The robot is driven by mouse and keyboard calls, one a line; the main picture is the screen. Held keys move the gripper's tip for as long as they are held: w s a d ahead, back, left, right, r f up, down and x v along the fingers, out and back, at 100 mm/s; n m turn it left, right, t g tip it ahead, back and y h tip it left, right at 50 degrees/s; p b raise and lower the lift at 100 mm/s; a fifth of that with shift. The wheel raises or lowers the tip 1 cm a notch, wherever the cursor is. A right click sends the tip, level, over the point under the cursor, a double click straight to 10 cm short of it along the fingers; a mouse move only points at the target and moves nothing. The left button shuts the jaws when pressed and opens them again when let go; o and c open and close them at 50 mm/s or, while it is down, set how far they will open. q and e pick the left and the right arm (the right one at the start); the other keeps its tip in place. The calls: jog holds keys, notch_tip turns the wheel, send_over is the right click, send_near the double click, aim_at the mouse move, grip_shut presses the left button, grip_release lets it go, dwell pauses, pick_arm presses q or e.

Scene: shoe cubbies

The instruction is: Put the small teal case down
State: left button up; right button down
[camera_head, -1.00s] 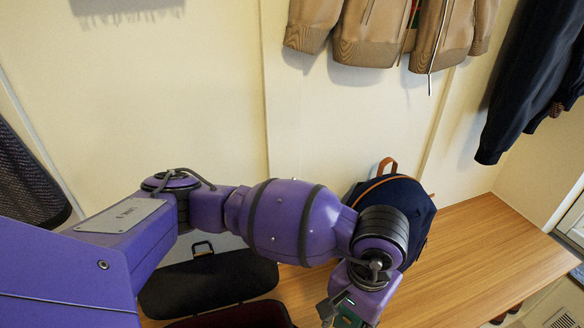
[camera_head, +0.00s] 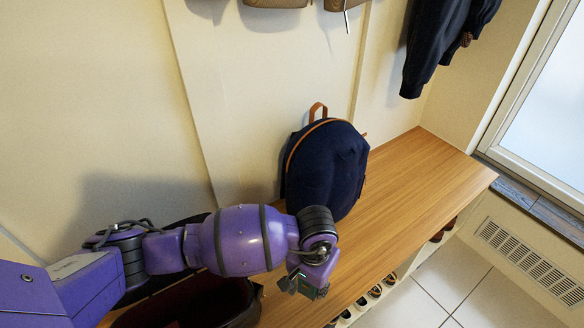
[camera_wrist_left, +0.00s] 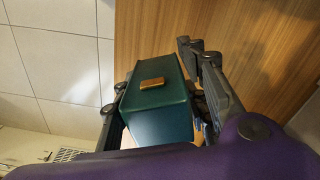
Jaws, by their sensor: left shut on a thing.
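The small teal case (camera_wrist_left: 158,95) is a box with a gold clasp, held between the fingers of my left gripper (camera_wrist_left: 165,108) in the left wrist view. In the head view my left gripper (camera_head: 308,286) is near the bench's front edge, in front of the navy backpack. Only a small part of the case (camera_head: 323,293) shows there. The wooden bench (camera_head: 405,190) lies under and beside the gripper; the height of the case above it is hard to tell. My right gripper is not in view.
The navy backpack (camera_head: 328,170) with orange trim stands on the bench against the wall. A dark open bag (camera_head: 185,305) is partly hidden behind my left arm. Shoes (camera_head: 375,291) sit in cubbies below the front edge. The bench right of the backpack is clear.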

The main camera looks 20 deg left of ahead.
pick_arm(q)
jog(key=shift+w+a+f, duration=0.2)
jog(key=shift+w+f, duration=0.3)
jog(key=shift+w+a+f, duration=0.2)
jog(key=shift+w+f, duration=0.3)
jog(key=f, duration=0.1)
jog(key=f+b, duration=0.1)
jog(key=f, duration=0.1)
jog(key=shift+w+a+f, duration=0.1)
jog(key=shift+w+f, duration=0.05)
jog(key=shift+w, duration=0.05)
jog(key=shift+f, duration=0.2)
jog(key=shift+a, duration=0.1)
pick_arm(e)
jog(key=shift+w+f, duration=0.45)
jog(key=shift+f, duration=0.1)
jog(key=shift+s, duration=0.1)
pick_arm(q)
jog(key=shift+f, duration=0.1)
jog(key=o, duration=1.2)
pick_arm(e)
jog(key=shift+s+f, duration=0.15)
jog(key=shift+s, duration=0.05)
